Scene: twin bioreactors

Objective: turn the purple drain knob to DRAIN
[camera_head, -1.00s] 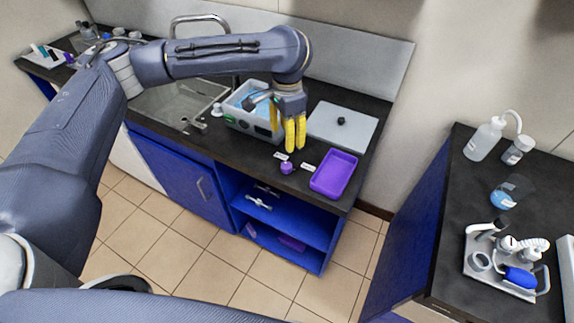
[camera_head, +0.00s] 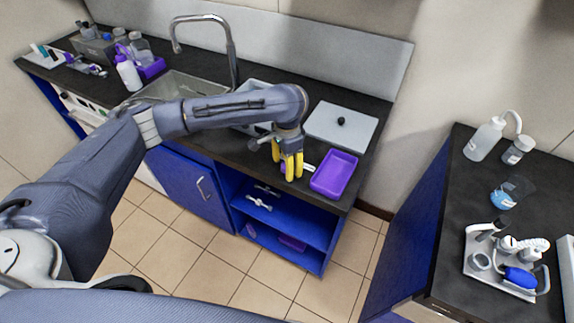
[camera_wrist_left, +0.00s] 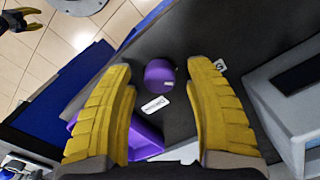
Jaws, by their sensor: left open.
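The purple drain knob (camera_wrist_left: 160,73) sits on the dark counter top and shows in the left wrist view between the two yellow fingers of my left gripper (camera_wrist_left: 161,66). The fingers are open, one on each side of the knob, with a visible gap to it. How high the tips are above the counter is hard to tell. In the head view my left gripper (camera_head: 288,170) points down over the knob's place and mostly hides it.
A purple tray (camera_head: 334,175) lies right of the gripper, near the counter's front edge. A grey lid (camera_head: 342,126) lies behind it. My other gripper (camera_wrist_left: 14,18) shows at the wrist view's corner.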

